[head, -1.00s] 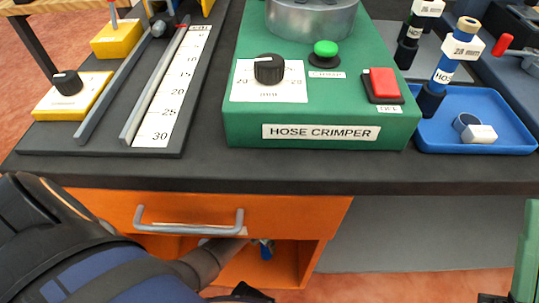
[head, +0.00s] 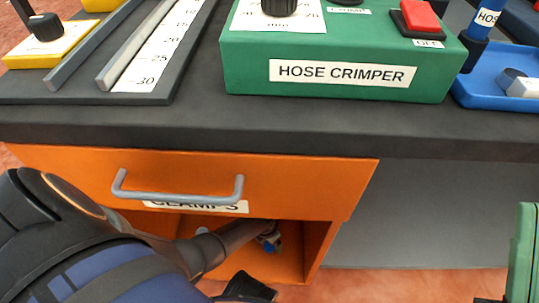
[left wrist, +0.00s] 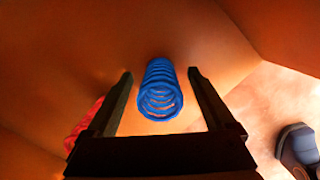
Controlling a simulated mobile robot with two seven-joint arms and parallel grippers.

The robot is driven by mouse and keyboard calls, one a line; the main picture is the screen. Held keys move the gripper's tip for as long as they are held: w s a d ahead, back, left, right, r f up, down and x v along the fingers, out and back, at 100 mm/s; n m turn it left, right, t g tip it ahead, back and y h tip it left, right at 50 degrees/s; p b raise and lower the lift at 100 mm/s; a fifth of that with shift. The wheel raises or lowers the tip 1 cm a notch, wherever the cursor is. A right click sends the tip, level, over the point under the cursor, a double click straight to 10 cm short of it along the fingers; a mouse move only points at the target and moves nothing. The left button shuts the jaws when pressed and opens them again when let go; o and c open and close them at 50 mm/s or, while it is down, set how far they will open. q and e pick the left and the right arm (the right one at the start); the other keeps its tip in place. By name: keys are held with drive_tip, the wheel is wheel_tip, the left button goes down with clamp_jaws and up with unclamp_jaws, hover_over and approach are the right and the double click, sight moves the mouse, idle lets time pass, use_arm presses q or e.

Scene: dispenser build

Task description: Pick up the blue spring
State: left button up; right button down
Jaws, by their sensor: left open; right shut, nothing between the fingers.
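The blue spring (left wrist: 160,92) lies on an orange surface in the left wrist view, its near coil end facing the camera. My left gripper (left wrist: 160,76) is open, with one black finger on each side of the spring and a gap on both sides. In the head view my left arm reaches into the orange compartment (head: 318,250) under the drawer. A small blue patch (head: 268,246) shows there, too small to tell what it is.
The drawer front with its grey handle (head: 180,194) hangs just above my left forearm. A red thing (left wrist: 82,124) lies beside the left finger in the wrist view. The green hose crimper (head: 340,90) and blue tray (head: 500,98) stand on the dark bench top (head: 300,125).

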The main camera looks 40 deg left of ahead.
use_arm(q)
drive_tip(key=shift+f, duration=0.4)
clamp_jaws()
idle(0.5)
